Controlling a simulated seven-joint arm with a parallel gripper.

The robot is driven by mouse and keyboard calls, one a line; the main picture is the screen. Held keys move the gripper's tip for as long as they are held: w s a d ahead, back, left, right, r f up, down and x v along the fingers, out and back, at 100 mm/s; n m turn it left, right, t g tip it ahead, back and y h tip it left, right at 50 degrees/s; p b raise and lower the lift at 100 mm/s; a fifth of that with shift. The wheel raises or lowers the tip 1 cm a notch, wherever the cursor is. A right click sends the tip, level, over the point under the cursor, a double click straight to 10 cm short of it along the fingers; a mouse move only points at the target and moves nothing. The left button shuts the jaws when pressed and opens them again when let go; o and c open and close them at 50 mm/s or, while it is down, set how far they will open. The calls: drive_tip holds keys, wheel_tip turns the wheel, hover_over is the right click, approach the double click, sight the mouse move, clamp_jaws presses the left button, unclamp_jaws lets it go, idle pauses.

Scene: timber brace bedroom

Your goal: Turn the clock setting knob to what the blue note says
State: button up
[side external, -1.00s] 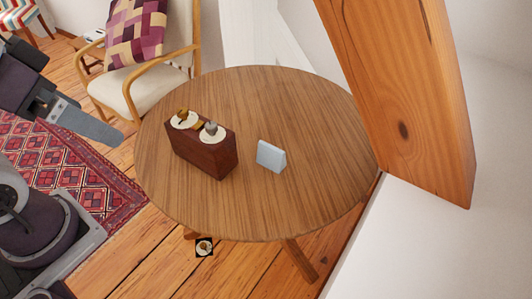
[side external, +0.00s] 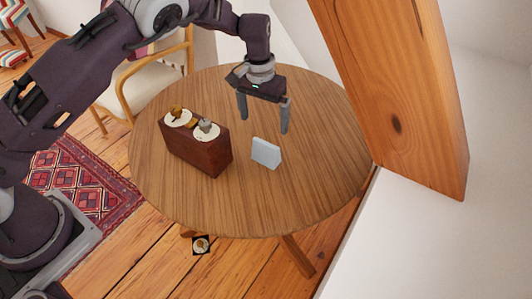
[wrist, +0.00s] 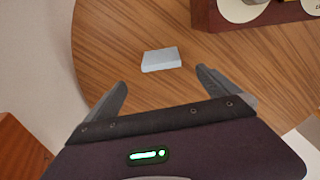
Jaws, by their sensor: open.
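A dark red-brown wooden box (side external: 195,150) stands on the round table, with two white dials on top. One dial carries a brass-coloured knob (side external: 176,110), the other a grey knob (side external: 206,126). Which one sets the clock I cannot tell. A pale blue note (side external: 266,153) stands folded on the table to the right of the box; its writing cannot be read. It also shows in the wrist view (wrist: 161,60). My gripper (side external: 264,122) is open and empty, pointing down above the table behind the note. In the wrist view the box (wrist: 262,17) is partly cut off at the top right.
The round wooden table (side external: 250,205) has free room around the box and note. A thick slanted timber brace (side external: 395,90) rises at the table's right, near the white wall. A cushioned armchair (side external: 130,90) stands behind at the left, partly hidden by my arm.

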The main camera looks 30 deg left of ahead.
sight(266, 143)
drive_tip(key=shift+m+y, duration=0.3)
drive_tip(key=f, duration=1.2)
drive_tip(key=shift+w+d, duration=0.15)
drive_tip(key=shift+w, duration=0.2)
drive_tip(key=c, duration=1.4)
